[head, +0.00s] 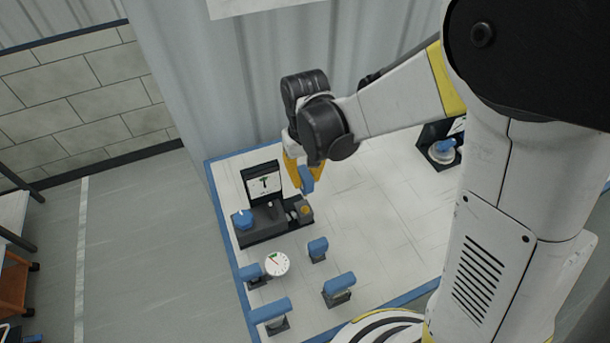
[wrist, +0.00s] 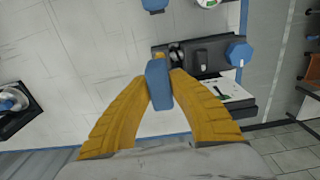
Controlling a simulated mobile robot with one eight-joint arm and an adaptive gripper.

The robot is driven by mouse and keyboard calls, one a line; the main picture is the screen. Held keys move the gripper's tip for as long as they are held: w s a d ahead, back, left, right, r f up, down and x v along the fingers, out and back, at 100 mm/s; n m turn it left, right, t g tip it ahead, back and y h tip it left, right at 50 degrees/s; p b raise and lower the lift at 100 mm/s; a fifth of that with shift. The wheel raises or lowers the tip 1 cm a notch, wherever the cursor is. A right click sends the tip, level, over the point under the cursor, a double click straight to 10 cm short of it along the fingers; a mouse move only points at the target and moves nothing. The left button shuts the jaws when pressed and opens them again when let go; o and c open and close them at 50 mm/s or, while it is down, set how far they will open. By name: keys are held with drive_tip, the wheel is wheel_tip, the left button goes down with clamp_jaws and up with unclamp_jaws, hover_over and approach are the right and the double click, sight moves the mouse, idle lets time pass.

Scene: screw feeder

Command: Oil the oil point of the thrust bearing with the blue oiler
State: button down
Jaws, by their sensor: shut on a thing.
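My gripper (head: 300,180) has yellow fingers shut on a blue block-shaped thing, likely the blue oiler (head: 307,180). In the wrist view the blue oiler (wrist: 160,85) sits between the fingertips, its lower part hidden. A dark unit (head: 262,232) stands below and left of the gripper, with a blue knob (head: 243,219), a small yellow part (head: 305,210) and an upright panel (head: 264,183) with a green mark. The oiler looks close above the unit's right end; I see no clear contact. Which part is the thrust bearing or its oil point, I cannot tell.
Several blue-handled pieces (head: 339,285) stand on the white, blue-edged surface in front, with a round white gauge (head: 277,263) among them. Another dark unit with a blue knob (head: 445,146) stands at the right. White surface between the units is clear. A curtain hangs behind.

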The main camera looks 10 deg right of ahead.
drive_tip(key=shift+s, duration=0.25)
drive_tip(key=shift+w, duration=0.1)
wheel_tip(320, 180, down, 6)
drive_tip(key=b, duration=0.5)
drive_tip(key=shift+r, duration=0.25)
idle(0.4)
drive_tip(key=shift+f+b, duration=0.4)
drive_tip(key=shift+b, duration=0.1)
drive_tip(key=shift+s+d+f+b, duration=0.1)
drive_tip(key=shift+s+f+b, duration=0.25)
drive_tip(key=shift+b, duration=0.5)
idle(1.2)
idle(1.4)
